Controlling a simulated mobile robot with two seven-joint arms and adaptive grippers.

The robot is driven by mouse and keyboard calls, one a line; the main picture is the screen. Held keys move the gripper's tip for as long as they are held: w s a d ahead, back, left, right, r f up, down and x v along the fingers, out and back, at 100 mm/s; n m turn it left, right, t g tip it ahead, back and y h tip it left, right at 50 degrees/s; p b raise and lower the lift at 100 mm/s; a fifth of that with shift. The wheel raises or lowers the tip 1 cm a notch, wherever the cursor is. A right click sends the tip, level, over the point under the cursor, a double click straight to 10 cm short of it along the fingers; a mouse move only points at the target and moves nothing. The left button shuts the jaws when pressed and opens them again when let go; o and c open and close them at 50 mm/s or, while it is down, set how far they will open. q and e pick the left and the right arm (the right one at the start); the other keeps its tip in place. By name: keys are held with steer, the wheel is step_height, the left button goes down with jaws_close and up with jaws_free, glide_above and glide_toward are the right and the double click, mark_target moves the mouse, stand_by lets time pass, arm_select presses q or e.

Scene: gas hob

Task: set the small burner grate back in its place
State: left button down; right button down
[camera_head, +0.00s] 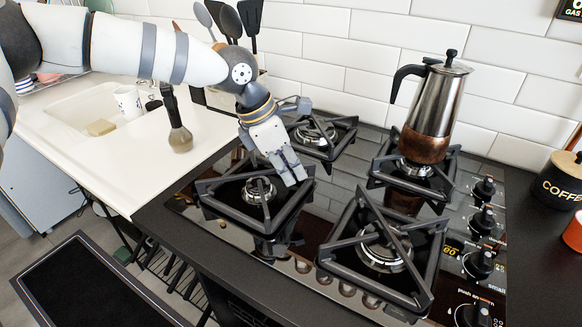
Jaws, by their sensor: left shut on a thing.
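The small burner grate (232,212), a black square frame with inward prongs, is at the front left of the hob, around the front-left burner (258,190). My left gripper (291,172) comes down from above and behind and is shut on the grate's right rear part. The fingers hide part of that rail. The grate looks roughly level; I cannot tell whether its feet touch the glass hob (338,192) or it hangs slightly above. My right gripper is not in view.
A moka pot (433,110) stands on the back-right grate. Another grate (411,284) covers the front-right burner, and one (340,139) the back-left burner. Knobs (479,263) line the right side. A brush (180,138) stands on the white counter. A coffee canister (560,180) is at right.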

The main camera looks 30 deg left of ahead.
arm_select(q)
steer(key=shift+f, duration=0.3)
stand_by(0.7)
steer(key=c, duration=1.7)
jaws_free()
steer(key=v, duration=1.2)
steer(key=shift+w, duration=0.1)
